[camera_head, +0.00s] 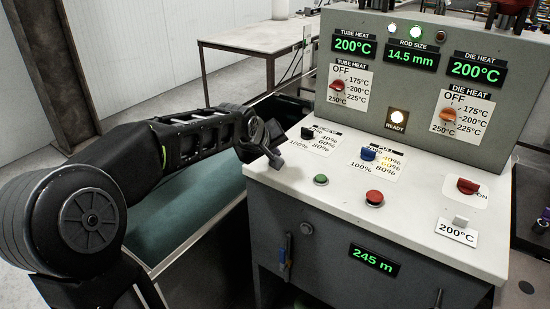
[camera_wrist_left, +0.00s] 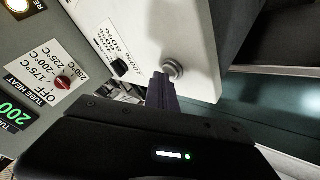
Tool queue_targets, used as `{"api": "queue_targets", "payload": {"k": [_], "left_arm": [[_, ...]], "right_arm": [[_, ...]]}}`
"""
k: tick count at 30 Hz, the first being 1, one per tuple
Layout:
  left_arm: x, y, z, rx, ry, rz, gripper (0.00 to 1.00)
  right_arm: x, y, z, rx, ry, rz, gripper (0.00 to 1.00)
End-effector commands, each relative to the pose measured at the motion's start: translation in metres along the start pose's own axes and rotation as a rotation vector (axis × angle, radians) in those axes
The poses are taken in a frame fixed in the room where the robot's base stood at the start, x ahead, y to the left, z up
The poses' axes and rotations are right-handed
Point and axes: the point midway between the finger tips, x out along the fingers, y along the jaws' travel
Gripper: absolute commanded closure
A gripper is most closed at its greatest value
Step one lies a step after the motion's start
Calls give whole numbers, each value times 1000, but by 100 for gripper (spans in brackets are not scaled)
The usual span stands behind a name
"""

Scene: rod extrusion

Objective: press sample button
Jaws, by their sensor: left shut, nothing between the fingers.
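My left gripper (camera_head: 275,158) is shut and empty at the left edge of the white console top (camera_head: 420,235). In the left wrist view its dark fingers (camera_wrist_left: 160,80) point at the console top. A round grey button (camera_wrist_left: 173,69) sits near the console corner, just right of the fingertips there. I cannot tell whether they touch. In the head view the gripper seems to hide this button. No label naming a sample button is legible. A green button (camera_head: 321,180) and a red button (camera_head: 374,198) show clear of the gripper. My right gripper is out of view.
A black knob (camera_head: 307,133) and a blue knob (camera_head: 368,154) stand on the console top, with a red switch (camera_head: 468,187) farther right. The upright panel (camera_head: 400,75) with dials and displays rises behind. A table (camera_head: 262,36) stands farther back.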

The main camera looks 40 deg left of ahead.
Motion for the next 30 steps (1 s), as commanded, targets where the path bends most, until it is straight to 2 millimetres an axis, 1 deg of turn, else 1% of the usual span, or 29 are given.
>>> {"api": "queue_targets", "payload": {"k": [7,20,23,30], "left_arm": [[-9,7,-7,0,0,0,100],[-11,8,-8,0,1,1,100],[-16,12,-12,0,2,1,100],[-33,24,-24,0,2,1,100]], "right_arm": [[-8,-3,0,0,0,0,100],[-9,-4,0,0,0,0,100],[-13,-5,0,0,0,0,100],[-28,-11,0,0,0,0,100]]}}
